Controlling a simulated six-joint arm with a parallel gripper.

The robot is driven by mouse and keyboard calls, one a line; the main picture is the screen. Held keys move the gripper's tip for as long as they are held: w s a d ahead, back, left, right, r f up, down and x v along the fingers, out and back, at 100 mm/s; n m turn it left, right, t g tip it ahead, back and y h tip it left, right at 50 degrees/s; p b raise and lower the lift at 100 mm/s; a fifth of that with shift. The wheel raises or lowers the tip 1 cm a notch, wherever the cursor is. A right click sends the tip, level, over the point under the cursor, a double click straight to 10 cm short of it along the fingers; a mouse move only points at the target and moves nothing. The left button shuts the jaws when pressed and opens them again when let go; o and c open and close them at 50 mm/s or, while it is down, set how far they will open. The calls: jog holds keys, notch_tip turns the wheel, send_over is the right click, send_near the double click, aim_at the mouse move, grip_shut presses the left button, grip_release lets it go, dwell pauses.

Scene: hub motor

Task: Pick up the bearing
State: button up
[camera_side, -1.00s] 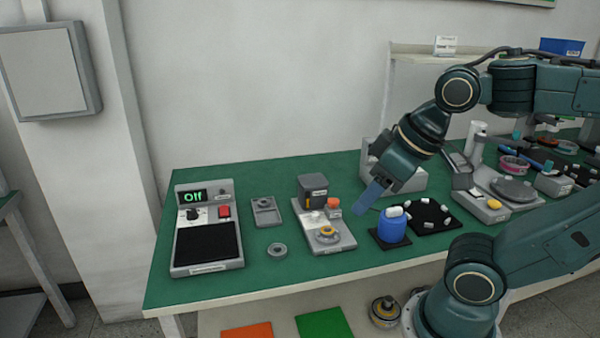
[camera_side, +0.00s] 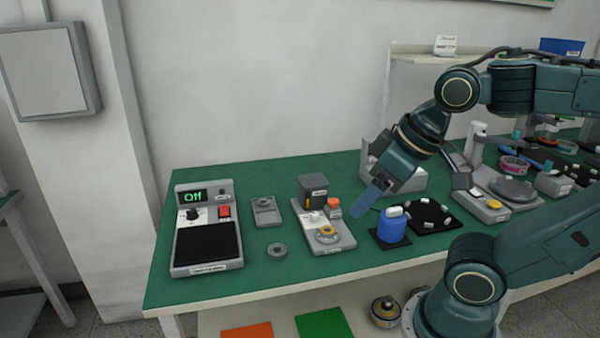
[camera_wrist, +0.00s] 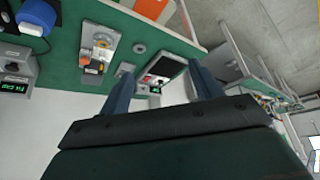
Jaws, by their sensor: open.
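A small grey ring that looks like the bearing (camera_side: 277,250) lies flat on the green table, left of the grey fixture; it also shows in the wrist view (camera_wrist: 139,47). The grey fixture (camera_side: 340,243) has a black block at its back, an orange-topped part, and a yellow-and-grey round piece (camera_side: 327,234) at its front. My gripper (camera_side: 365,203) is in the air to the right of the fixture, tilted down and left, well apart from the ring. In the wrist view its two fingers (camera_wrist: 162,84) are spread with nothing between them.
A device with an "Off" display and black pad (camera_side: 208,245) stands at the left. A small grey holder (camera_side: 266,211) lies behind the ring. A blue container (camera_side: 391,226) stands on a black mat right of the fixture. Bare table surrounds the ring.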

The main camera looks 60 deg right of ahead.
jog(key=w+d+f, duration=0.7)
jog(key=w+d, duration=0.2)
jog(key=d+f+m+h, duration=0.1)
jog(key=d+f+m, duration=0.1)
jog(key=d+f, duration=0.7)
jog(key=d, duration=0.3)
jog(key=shift+f+t, duration=0.2)
jog(key=shift+t, duration=0.2)
jog(key=shift+w+f, duration=0.15)
jog(key=shift+w, duration=0.05)
send_near(331, 231)
jog(key=shift+w+f, duration=1.05)
jog(key=shift+w, duration=0.25)
jog(key=shift+x, duration=2.6)
jog(key=shift+s+d, duration=0.1)
